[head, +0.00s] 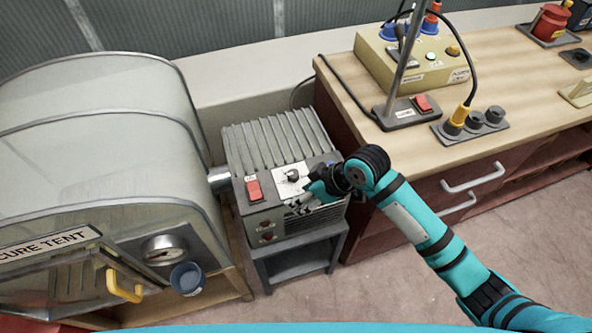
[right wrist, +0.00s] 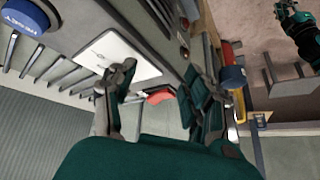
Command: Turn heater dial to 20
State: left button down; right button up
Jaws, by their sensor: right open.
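The heater (head: 270,145) is a grey ribbed box on a low stand. Its dial (head: 292,175) is a small dark knob on a white plate on the top front; the setting is too small to read. My right gripper (head: 303,198) is open, just right of and in front of the dial, its fingers over the heater's front edge. In the right wrist view my right gripper (right wrist: 163,90) has its fingers apart beside the white plate (right wrist: 130,55); I cannot make out the dial there. A teal and black gripper, probably my left, (right wrist: 288,14) shows small at the upper right.
A red rocker switch (head: 254,190) is left of the dial. A wooden bench (head: 490,70) with electrical boxes is at the right.

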jog(key=w+r+n+g, duration=0.1)
jog(key=w+r+n, duration=0.25)
jog(key=r, duration=0.35)
jog(key=n+g+h, duration=0.1)
jog(key=n+h, duration=0.1)
send_near(294, 173)
jog(key=p+x, duration=0.2)
jog(key=x, duration=0.7)
jog(key=shift+p, duration=0.35)
pick_arm(q)
jog(key=r, duration=0.2)
jog(key=shift+s+r, duration=0.25)
jog(key=shift+r, duration=0.1)
jog(key=shift+r, duration=0.1)
pick_arm(e)
jog(key=shift+y, duration=0.3)
grip_shut()
